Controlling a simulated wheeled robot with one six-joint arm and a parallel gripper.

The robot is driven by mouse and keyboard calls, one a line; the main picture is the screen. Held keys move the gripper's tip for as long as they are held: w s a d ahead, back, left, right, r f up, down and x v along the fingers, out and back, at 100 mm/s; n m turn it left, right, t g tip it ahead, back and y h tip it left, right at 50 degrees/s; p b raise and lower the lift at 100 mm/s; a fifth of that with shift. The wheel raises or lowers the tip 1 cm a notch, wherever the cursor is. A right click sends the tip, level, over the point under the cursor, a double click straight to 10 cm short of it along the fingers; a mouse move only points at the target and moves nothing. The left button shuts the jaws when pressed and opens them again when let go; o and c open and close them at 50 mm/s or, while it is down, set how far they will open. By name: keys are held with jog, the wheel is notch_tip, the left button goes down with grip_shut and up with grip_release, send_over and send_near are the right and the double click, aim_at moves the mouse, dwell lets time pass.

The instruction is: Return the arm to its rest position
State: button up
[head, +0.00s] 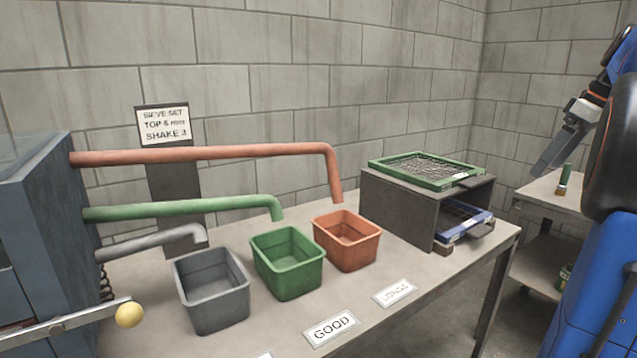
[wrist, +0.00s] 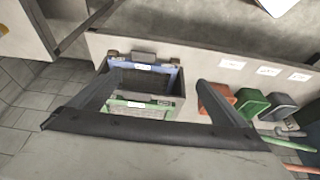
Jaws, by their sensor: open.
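My gripper (head: 545,160) is at the right edge of the head view, raised in the air beside the right end of the table, clear of everything on it. In the wrist view my gripper (wrist: 158,78) has its two dark fingers wide apart with nothing held between them. The sieve box beyond them shows between the fingers, well away from them. My blue and black arm fills the right side of the head view, so part of the gripper's mount is hidden.
A green-framed sieve (head: 425,169) lies on the grey box (head: 395,209); a blue-framed sieve (head: 463,221) sits inside. Grey (head: 212,304), green (head: 288,281) and orange (head: 347,257) bins stand below pipes. A shelf (head: 552,192) with a brush (head: 564,180) is at right.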

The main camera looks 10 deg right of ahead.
jog(key=s+a+f+m, duration=0.1)
jog(key=a+f, duration=0.3)
jog(key=a, duration=0.4)
jog(key=s+a+f+m+h, duration=0.1)
jog(key=a+f, duration=0.3)
jog(key=a, duration=0.5)
jog(key=s+a+f+m, duration=0.1)
jog(key=s+a+f, duration=0.15)
jog(key=a, duration=0.55)
jog(key=s+a+f, duration=0.6)
jog(key=f, duration=0.3)
jog(key=s+a+f+m, duration=0.1)
jog(key=s+a+f, duration=0.5)
jog(key=f, duration=0.3)
jog(key=shift+s+a+f+t+h, duration=0.2)
jog(key=shift+a+t+h, duration=0.1)
jog(key=shift+a+h, duration=0.1)
